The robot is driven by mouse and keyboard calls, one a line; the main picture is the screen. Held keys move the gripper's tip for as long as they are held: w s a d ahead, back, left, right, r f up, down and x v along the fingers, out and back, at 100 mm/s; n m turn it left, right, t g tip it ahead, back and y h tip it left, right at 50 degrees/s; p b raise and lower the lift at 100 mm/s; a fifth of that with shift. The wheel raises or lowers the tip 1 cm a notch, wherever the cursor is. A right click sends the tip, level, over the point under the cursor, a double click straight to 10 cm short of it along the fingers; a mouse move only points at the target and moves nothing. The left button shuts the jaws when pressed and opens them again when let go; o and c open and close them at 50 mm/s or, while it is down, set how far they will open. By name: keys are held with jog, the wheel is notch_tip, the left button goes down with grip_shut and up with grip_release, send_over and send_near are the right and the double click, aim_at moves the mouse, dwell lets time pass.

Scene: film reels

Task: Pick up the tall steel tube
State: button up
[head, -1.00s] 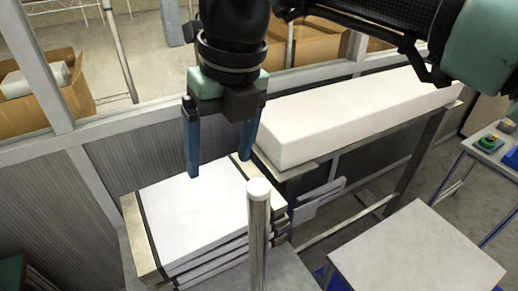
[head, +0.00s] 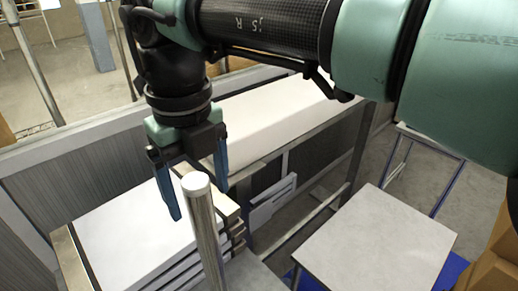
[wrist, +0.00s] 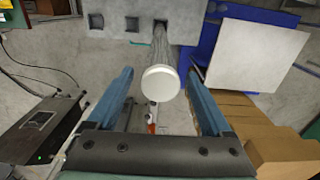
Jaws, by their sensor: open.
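The tall steel tube (head: 207,238) stands upright in the lower middle of the head view, with a pale round cap on top. In the wrist view its cap (wrist: 160,83) shows between the fingertips, and the shaft runs away toward the top of the picture. My gripper (head: 199,203) is open and empty, with blue fingers pointing down. In the head view the fingers are on either side of the tube's top. In the wrist view the gripper (wrist: 163,80) shows a gap on both sides of the cap. I cannot tell whether the fingertips are below the cap's level.
A stack of white slabs (head: 130,228) is close to the left of the tube. A long white block (head: 265,118) lies on a bench behind. A grey-topped table (head: 378,250) stands at the right. A low partition (head: 80,185) runs along the left.

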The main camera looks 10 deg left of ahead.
jog(key=f, duration=0.1)
jog(key=f+b, duration=0.2)
jog(key=f, duration=0.1)
jog(key=shift+w+a, duration=0.2)
jog(key=shift+a, duration=0.05)
grip_shut()
jog(key=shift+r, duration=0.1)
dwell(1.0)
